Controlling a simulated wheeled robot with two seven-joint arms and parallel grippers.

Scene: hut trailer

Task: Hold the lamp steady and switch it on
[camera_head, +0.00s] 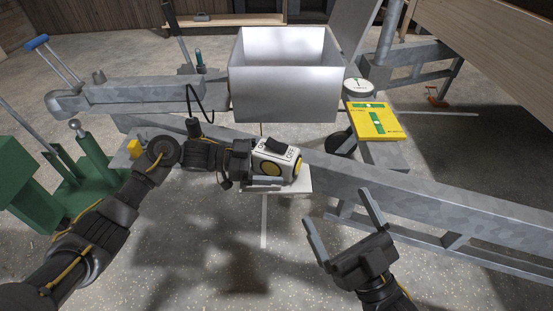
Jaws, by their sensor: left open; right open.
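A white boxy device marked ON and OFF, which I take to be the lamp (284,156), has a black rocker switch (276,144) on its top and round yellow parts on its sides. It is on a small white plate (290,187) by the grey metal beam. My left gripper (264,172) reaches it from the left. One finger shows along the near side of the device; the far finger is hidden, and I cannot tell whether it touches. My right gripper (338,207) is open and empty, below and right of the lamp, fingers pointing up.
A grey metal beam (430,197) runs behind the lamp to the right. An open metal box (284,90) stands behind. A yellow-green case (377,121) and a round gauge (356,88) are right of it. A green stand (90,165) is at left. The floor in front is clear.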

